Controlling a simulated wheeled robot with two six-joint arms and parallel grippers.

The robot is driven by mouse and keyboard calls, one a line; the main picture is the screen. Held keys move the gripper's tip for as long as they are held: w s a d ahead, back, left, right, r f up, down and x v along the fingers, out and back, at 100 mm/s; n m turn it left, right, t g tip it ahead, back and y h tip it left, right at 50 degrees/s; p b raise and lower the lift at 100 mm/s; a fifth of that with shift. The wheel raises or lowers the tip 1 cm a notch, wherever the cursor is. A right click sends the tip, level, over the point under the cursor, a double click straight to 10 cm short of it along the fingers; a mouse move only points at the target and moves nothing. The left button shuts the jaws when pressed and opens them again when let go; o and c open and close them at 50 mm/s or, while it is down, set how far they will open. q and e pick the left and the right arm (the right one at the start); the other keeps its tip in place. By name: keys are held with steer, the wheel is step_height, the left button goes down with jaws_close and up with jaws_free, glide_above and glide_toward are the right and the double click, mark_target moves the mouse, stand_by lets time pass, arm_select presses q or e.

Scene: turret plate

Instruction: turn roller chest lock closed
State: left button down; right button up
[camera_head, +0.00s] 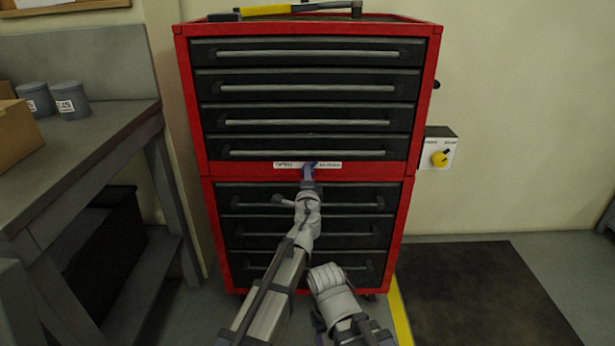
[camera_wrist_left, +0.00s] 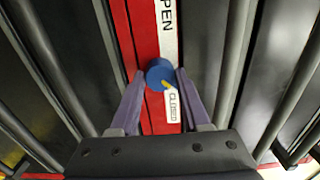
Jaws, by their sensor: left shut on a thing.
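The red roller chest (camera_head: 189,120) with dark drawers stands straight ahead in the head view. Its lock is a blue round knob (camera_wrist_left: 159,72) on the red strip between the upper and lower drawers. A yellow mark on the knob points toward the CLOSED label (camera_wrist_left: 172,106) in the left wrist view; the OPEN label (camera_wrist_left: 167,20) is on the other side. My left gripper (camera_head: 309,172) is at the strip, its purple fingers (camera_wrist_left: 160,76) shut on the knob from both sides. The gripper hides the knob in the head view. My right gripper's fingers do not show.
A yellow-handled tool (camera_head: 265,10) lies on the chest top. A grey workbench (camera_head: 90,125) with cans (camera_head: 70,98) and a box (camera_head: 15,135) stands left. A wall box with a yellow knob (camera_head: 439,158) is at right. A dark mat (camera_head: 480,300) lies on the right floor.

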arm_select(q)
steer(key=shift+c, duration=1.8)
jaws_free()
steer(key=shift+s, duration=0.1)
steer(key=s, duration=0.7)
steer(key=shift+s, duration=0.3)
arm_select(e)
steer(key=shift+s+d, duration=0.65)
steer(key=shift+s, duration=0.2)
